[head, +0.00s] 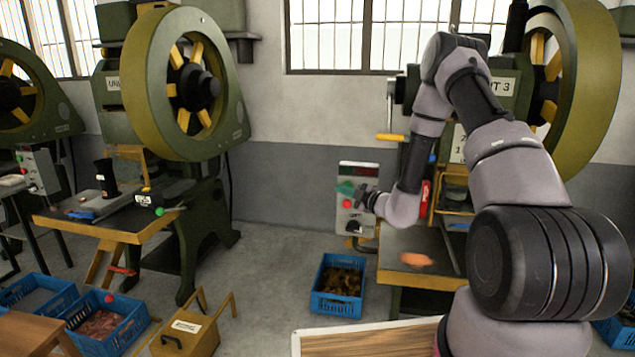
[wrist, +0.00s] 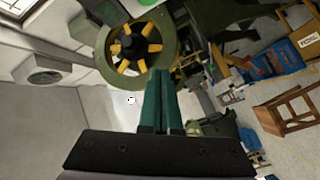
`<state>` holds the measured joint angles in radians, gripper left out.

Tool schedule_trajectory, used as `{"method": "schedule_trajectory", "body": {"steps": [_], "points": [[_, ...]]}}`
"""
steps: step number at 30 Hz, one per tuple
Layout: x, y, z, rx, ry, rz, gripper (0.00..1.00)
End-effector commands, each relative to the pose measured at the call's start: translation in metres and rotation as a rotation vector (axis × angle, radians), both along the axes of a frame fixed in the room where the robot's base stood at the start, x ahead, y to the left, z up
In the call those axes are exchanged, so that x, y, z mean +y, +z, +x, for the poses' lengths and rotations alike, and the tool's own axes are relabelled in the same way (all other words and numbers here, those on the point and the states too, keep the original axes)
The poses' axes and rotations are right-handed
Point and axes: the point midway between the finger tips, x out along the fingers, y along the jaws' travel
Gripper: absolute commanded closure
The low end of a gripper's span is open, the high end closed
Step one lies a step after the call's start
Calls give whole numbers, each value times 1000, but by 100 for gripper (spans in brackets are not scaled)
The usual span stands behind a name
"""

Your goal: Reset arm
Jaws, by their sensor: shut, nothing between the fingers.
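My arm reaches up from the lower right in the head view, bends at the top and comes down to the left. My gripper (head: 349,190) is in front of the control box (head: 356,212) beside the right-hand machine, and it hides part of the box. I cannot tell whether it touches the box. In the wrist view my gripper (wrist: 164,72) shows two green fingers lying together. The gripper is shut and empty. That view is tilted, with a green machine and its yellow-spoked wheel (wrist: 137,45) beyond the fingertips.
A blue crate (head: 323,303) with brownish pieces stands on the floor left of the right-hand machine's table (head: 411,280). An orange piece (head: 416,260) lies on that table. Another flywheel machine (head: 180,84), blue crates (head: 93,342) and a yellow box (head: 187,332) are at the left. Floor between is clear.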

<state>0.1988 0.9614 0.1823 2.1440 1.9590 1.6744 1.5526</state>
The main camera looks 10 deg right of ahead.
Motion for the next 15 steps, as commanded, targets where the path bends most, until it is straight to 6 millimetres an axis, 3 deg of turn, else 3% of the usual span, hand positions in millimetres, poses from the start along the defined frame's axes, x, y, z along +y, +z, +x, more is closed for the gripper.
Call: {"method": "schedule_trajectory", "body": {"steps": [1,6,9,15], "points": [[11,27,-4,-66,65,-64,100],[56,114,-45,-371,354,-379,100],[74,154,-79,-573,516,-576,100],[91,210,-158,-1011,813,-974,100]]}}
